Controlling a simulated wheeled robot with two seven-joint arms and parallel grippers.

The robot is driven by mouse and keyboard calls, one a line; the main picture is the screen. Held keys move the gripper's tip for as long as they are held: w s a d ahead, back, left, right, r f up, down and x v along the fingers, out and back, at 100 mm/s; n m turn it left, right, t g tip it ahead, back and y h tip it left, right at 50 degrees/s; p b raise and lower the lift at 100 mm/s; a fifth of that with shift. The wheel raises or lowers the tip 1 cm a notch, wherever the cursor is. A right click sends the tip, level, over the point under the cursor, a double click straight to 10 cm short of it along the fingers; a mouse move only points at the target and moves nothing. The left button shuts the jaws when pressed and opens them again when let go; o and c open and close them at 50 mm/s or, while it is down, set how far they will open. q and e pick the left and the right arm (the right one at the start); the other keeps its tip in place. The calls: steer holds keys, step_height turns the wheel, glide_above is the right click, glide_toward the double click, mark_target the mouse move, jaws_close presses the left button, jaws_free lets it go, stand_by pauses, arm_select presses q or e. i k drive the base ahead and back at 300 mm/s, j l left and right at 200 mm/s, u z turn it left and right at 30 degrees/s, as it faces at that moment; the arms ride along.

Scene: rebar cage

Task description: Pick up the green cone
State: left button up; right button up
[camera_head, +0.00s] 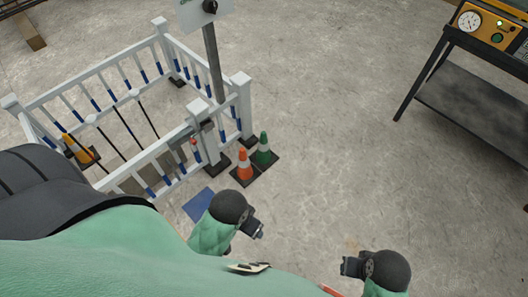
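The green cone (263,150) with a white band stands upright on its dark square base on the floor, outside the white fence. An orange cone (244,166) with a white band stands close beside it, in front and to the left. My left gripper (258,232) is below the cones in the picture, apart from the green cone and not touching it. My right gripper (345,267) is farther to the lower right, also away from the cones. Both are small and dark, and whether their fingers are open cannot be made out. I see nothing held in either.
A white fence (170,147) with blue-marked bars encloses a floor area at the left, with a sign post (214,65) beside it. A yellow cone (75,148) is at the far left. A dark table (470,105) stands at the right. The middle floor is clear.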

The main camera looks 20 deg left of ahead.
mark_target(263, 157)
steer(key=i+l+u, duration=0.1)
steer(key=i+l, duration=0.15)
steer(key=i+l+u, duration=0.15)
steer(key=l, duration=0.2)
steer(key=i+l+u, duration=0.1)
steer(key=i+l, duration=0.15)
steer(key=i+l+u, duration=0.15)
steer(key=l, duration=0.3)
steer(key=i+l+u, duration=0.1)
steer(key=i+l, duration=0.15)
steer(key=l, duration=0.1)
